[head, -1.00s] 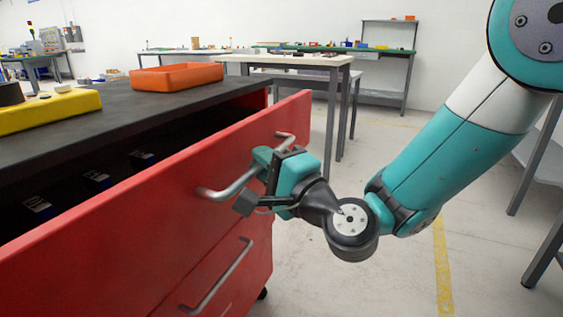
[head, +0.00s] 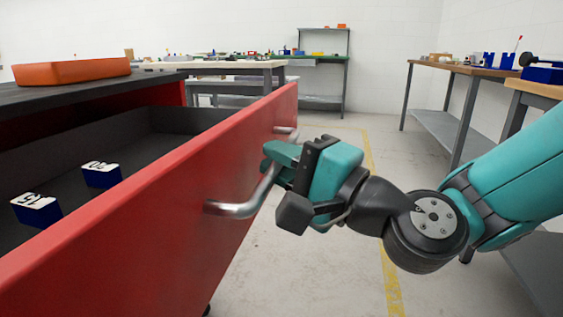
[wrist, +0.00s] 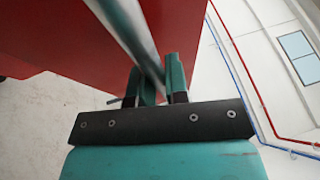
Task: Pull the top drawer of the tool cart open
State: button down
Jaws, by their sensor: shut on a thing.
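The red tool cart's top drawer (head: 190,190) stands well out from the cart in the head view, its dark inside showing. A grey metal bar handle (head: 240,206) runs along its red front. My gripper (head: 272,158) is shut on this handle, near its middle. In the wrist view the handle (wrist: 130,32) passes between my two teal fingers (wrist: 159,82), with the red drawer front behind. Two blue blocks with white numbered tops, one (head: 101,174) farther back and one (head: 37,209) nearer, lie in the drawer.
An orange tray (head: 72,71) sits on the dark cart top (head: 150,84). A wooden-topped bench (head: 455,69) stands at the right, and other tables stand at the back. Open floor (head: 330,255) lies in front of the drawer.

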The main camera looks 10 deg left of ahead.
jog(key=shift+s, duration=0.15)
jog(key=c, duration=1.1)
grip_release()
jog(key=b+v, duration=1.5)
jog(key=v, duration=0.2)
jog(key=shift+d, duration=0.25)
